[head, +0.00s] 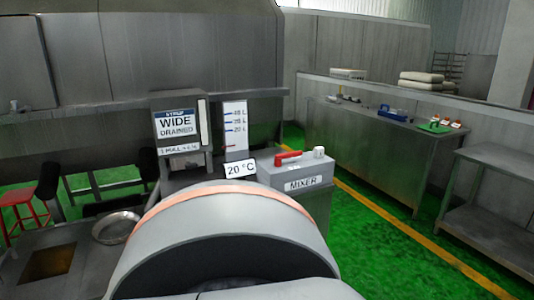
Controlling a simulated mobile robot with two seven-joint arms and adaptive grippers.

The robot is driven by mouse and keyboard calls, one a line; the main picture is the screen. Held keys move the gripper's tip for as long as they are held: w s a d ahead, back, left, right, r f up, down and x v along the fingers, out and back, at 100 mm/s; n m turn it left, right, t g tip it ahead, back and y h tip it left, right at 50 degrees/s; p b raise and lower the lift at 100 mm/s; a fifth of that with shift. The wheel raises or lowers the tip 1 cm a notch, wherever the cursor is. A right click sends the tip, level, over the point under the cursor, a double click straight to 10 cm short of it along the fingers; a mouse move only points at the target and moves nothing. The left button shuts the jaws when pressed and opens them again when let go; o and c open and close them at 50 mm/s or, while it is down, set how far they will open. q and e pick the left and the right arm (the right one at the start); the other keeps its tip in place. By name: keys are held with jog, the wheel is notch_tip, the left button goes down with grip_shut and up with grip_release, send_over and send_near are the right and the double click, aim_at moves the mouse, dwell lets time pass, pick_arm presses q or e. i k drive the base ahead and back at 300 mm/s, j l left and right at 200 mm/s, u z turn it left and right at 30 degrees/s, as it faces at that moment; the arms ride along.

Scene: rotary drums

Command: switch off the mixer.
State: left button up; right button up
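The mixer control box (296,177) is a grey box with a "MIXER" label on its front, in the head view right of centre. A red lever handle (288,158) lies roughly level across its top. A small white knob (319,152) stands at the top right of the box. A large grey drum (225,225) with an orange band and a dark open mouth fills the lower middle, in front of the box. Neither of my grippers can be made out in this view.
A "20 °C" sign (240,169), a level gauge (235,125) and a "WIDE DRAINED" panel (177,122) stand left of the box. A metal bowl (115,229) sits lower left. Green floor (365,235) is open at right, before a steel bench (370,140).

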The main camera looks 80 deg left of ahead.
aim_at(278, 158)
jog(key=u, duration=2.45)
jog(key=i+l+u, duration=0.25)
jog(key=i+l, duration=0.2)
jog(key=l, duration=0.3)
jog(key=i+l+u, duration=0.15)
jog(key=l, duration=0.25)
jog(key=i+l+u, duration=0.15)
jog(key=l, duration=0.25)
jog(key=i+l+u, duration=0.1)
jog(key=i+l, duration=0.15)
jog(key=l, duration=0.2)
jog(key=i+l+u, duration=0.15)
jog(key=l, duration=0.3)
jog(key=i+l+u, duration=0.1)
jog(key=l, duration=0.35)
jog(key=i+l+u, duration=0.15)
jog(key=l, duration=0.35)
jog(key=k, duration=0.05)
